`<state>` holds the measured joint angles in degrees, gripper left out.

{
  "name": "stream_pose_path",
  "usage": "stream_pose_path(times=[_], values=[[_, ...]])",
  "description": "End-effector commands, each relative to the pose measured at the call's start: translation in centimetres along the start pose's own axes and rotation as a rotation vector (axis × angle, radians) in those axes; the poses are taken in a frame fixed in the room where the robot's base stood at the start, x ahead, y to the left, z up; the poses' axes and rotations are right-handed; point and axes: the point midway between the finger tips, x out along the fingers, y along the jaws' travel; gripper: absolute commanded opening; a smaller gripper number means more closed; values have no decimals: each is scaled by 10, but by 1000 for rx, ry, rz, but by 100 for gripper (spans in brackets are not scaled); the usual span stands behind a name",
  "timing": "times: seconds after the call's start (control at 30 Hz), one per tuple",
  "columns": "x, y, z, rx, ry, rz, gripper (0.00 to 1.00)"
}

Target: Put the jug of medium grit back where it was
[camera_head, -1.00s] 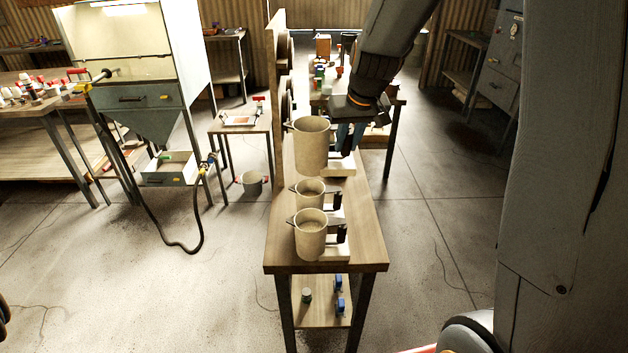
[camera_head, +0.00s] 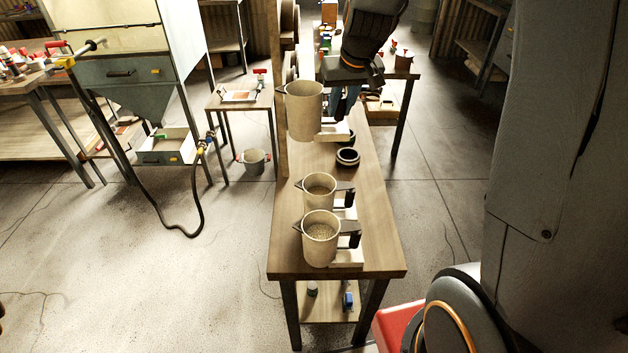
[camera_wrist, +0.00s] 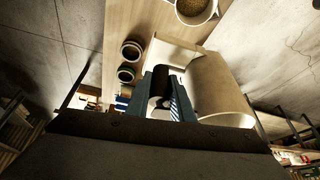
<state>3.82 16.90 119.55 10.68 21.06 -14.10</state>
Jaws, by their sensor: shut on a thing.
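The held jug (camera_head: 304,112) is a large beige jug at the far part of the narrow wooden bench (camera_head: 290,262). My gripper (camera_head: 345,108) is right of it, shut on its dark handle. In the wrist view, my gripper's blue fingers (camera_wrist: 165,98) close around the handle and the jug's pale side (camera_wrist: 220,90) is to their right. The jug looks upright. A pale pad (camera_head: 333,133) shows beside its base; I cannot tell whether the base touches it. The jug's contents and grit grade cannot be read.
A smaller jug (camera_head: 319,190) and a larger jug with grit (camera_head: 320,242) stand at the near bench end. Dark-rimmed round pots (camera_head: 347,157) sit close to the held jug. An upright wooden board borders the bench's far left. A blast cabinet (camera_head: 130,72) stands left; a hose lies on the floor.

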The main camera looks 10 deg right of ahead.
Motion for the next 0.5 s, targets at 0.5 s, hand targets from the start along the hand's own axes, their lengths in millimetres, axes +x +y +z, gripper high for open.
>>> stream_pose_path(times=[0.5], values=[[40, 18, 6, 26, 2, 11, 0]])
